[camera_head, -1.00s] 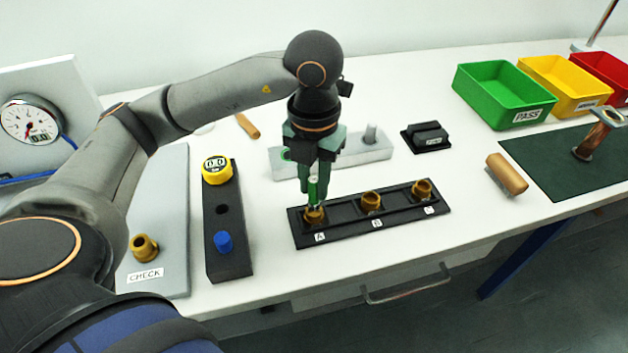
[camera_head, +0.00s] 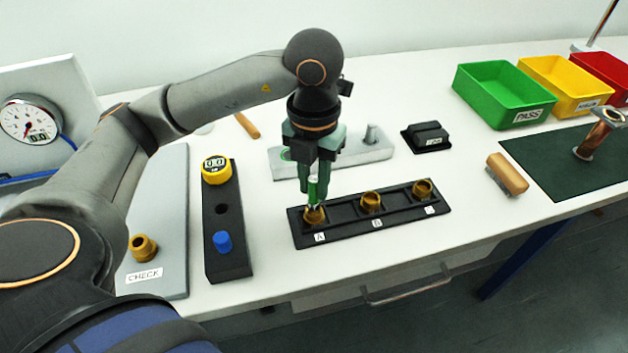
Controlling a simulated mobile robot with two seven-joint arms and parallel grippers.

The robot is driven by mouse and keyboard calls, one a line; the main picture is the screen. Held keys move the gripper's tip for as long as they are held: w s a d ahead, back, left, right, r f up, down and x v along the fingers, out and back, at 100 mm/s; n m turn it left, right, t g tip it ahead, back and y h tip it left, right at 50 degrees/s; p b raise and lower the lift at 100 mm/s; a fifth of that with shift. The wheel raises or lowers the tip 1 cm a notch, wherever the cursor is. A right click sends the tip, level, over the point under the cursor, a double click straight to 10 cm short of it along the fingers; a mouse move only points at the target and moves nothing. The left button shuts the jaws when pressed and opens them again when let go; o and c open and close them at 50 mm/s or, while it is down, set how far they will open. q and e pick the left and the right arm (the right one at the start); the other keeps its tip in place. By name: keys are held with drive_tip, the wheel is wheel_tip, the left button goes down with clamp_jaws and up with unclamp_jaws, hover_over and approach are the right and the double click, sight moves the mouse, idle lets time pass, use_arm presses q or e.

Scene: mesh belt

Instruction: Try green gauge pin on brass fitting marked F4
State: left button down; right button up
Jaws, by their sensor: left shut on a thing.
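My left gripper (camera_head: 313,182) points straight down and is shut on the green gauge pin (camera_head: 314,193). The pin is upright over the left brass fitting (camera_head: 315,217) in the black rack (camera_head: 345,237), in the place labelled A. The pin's lower end meets the fitting's mouth; I cannot tell how deep it goes. Two more brass fittings stand in the rack, one in the middle (camera_head: 371,202) and one at the right (camera_head: 423,190). Another brass fitting (camera_head: 144,247) stands on the grey CHECK plate (camera_head: 170,215). No F4 marking is readable. My right gripper is not in view.
A black block (camera_head: 229,258) with a yellow gauge (camera_head: 216,170) and blue plug (camera_head: 223,242) is left of the rack. A grey holder (camera_head: 372,153) stands behind the gripper. Green (camera_head: 500,118), yellow and red bins are at the back right.

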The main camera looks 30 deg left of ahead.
use_arm(q)
drive_tip(key=shift+f+b, duration=0.75)
drive_tip(key=shift+f, duration=0.1)
idle(0.3)
drive_tip(key=shift+r, duration=0.1)
idle(0.7)
drive_tip(key=shift+r+p, duration=0.55)
drive_tip(key=shift+r, duration=0.15)
drive_tip(key=shift+b, duration=0.3)
idle(1.4)
drive_tip(key=shift+f+b, duration=0.7)
drive_tip(key=shift+f, duration=0.15)
drive_tip(key=shift+r, duration=0.25)
idle(0.6)
drive_tip(key=shift+r+p, duration=0.5)
drive_tip(key=shift+r, duration=0.1)
drive_tip(key=shift+r+p, duration=2.5)
drive_tip(key=shift+r, duration=0.45)
